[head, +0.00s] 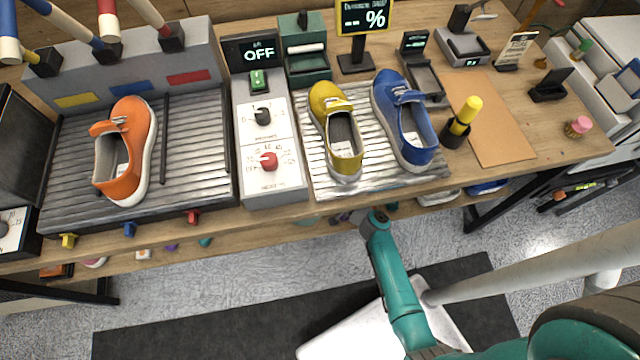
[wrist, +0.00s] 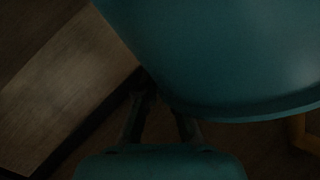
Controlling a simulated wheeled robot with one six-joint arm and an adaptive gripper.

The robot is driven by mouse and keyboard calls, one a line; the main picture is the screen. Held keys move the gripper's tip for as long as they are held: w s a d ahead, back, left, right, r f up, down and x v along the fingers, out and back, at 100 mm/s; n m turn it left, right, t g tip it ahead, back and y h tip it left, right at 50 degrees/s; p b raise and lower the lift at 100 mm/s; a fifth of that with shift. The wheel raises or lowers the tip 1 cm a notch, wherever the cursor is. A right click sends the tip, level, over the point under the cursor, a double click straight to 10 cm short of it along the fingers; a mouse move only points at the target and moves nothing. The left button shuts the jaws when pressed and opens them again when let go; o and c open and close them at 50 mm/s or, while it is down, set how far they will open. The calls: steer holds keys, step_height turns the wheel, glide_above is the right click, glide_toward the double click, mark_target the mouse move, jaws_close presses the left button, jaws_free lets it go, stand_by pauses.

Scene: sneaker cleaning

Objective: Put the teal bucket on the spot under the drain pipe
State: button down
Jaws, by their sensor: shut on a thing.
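The teal bucket (wrist: 225,50) fills the upper right of the dark wrist view. My gripper (wrist: 160,108) is shut on the bucket at its lower left edge, with its two fingers reaching up to it. In the head view my teal arm reaches in under the front edge of the workbench, and my gripper is hidden there. The drain pipe and the spot under it cannot be made out in either view.
The wooden workbench (head: 560,155) carries an orange sneaker (head: 125,150), a yellow sneaker (head: 337,130) and a blue sneaker (head: 404,118) on ribbed trays. A lower shelf with small items runs beneath it. A dark mat (head: 180,335) lies on the floor in front.

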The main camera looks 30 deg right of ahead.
steer(key=shift+f, duration=1.9)
steer(key=c, duration=1.3)
jaws_free()
steer(key=v, duration=1.2)
